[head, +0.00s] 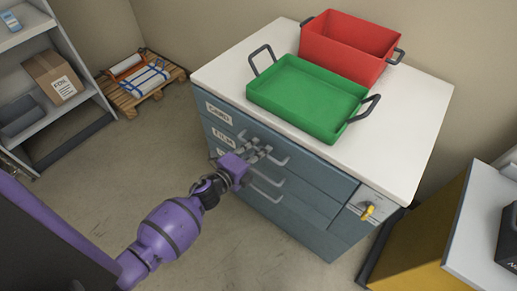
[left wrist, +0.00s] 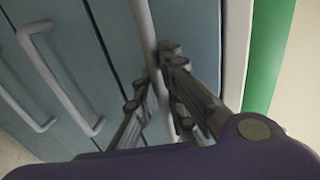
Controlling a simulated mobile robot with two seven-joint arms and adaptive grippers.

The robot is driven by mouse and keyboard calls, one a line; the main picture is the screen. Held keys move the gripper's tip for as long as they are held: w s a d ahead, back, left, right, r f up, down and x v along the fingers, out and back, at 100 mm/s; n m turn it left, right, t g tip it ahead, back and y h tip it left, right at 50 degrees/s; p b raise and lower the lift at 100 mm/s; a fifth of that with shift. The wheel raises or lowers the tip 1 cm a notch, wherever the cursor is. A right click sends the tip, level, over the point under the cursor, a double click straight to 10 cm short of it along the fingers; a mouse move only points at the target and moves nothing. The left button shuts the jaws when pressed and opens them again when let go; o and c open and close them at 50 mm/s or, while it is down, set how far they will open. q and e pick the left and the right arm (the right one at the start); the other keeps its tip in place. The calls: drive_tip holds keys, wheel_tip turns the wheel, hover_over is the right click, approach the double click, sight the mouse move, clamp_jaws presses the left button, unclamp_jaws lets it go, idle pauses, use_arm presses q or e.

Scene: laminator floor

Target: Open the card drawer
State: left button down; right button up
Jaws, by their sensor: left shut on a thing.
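The card drawer (head: 315,170) is the top drawer of a blue-grey cabinet, with a CARD label (head: 219,114) at its left. Its front looks flush with the cabinet. My left gripper (head: 262,150) is at the drawer's bar handle (head: 280,160), reaching in from the front left. In the left wrist view, the fingers of my left gripper (left wrist: 157,70) are shut around the light-coloured handle (left wrist: 144,22), one on each side. The fingers hide part of the handle. My right gripper is in neither view.
A lower drawer labelled FILM (head: 222,138) and further handles lie below. A green tray (head: 305,95) and a red bin (head: 345,45) stand on the white top. A yellow key or knob (head: 367,211) sits at the cabinet's right. The floor in front is clear.

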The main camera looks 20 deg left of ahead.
use_arm(q)
drive_tip(key=f+v, duration=0.3)
drive_tip(key=v, duration=1.3)
drive_tip(key=s+f+b+v, duration=0.1)
drive_tip(key=f+v, duration=0.2)
drive_tip(key=v, duration=1.2)
drive_tip(key=shift+s+a+f, duration=0.2)
drive_tip(key=shift+s+a, duration=0.1)
drive_tip(key=shift+s, duration=0.25)
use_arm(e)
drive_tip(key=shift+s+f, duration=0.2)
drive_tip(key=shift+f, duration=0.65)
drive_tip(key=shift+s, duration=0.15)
use_arm(q)
drive_tip(key=c, duration=1.8)
unclamp_jaws()
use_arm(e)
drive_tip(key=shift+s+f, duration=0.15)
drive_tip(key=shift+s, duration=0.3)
use_arm(q)
drive_tip(key=v, duration=1.2)
drive_tip(key=shift+f, duration=0.1)
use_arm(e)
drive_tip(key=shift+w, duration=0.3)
